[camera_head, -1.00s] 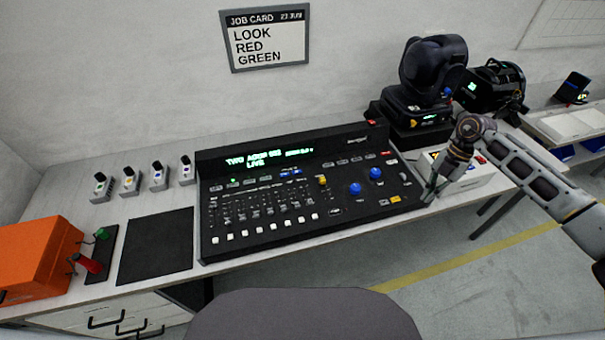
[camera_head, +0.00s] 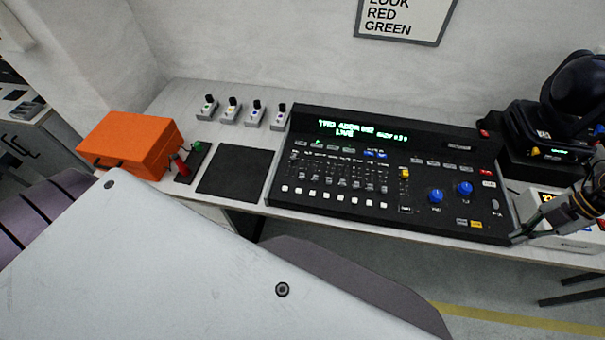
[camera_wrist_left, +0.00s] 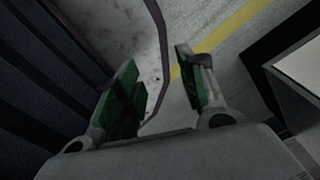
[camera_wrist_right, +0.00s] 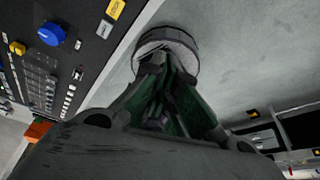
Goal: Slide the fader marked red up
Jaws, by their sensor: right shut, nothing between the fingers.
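The black lighting console (camera_head: 340,225) lies on the bench in the head view. The labels are too small to read, so I cannot tell which fader is marked red. My right gripper (camera_head: 517,237) is shut and empty at the console's front right corner, well right of the faders. It also shows shut in the right wrist view (camera_wrist_right: 163,78). My left gripper (camera_wrist_left: 163,88) is open and empty over the floor, away from the console.
Blue knobs (camera_head: 436,196) and a yellow cap (camera_head: 405,173) stand right of the faders. A black mat (camera_head: 236,171), a stand with red and green handles (camera_head: 181,167) and an orange case (camera_head: 133,146) lie left. A wall card (camera_head: 402,20) reads LOOK RED GREEN.

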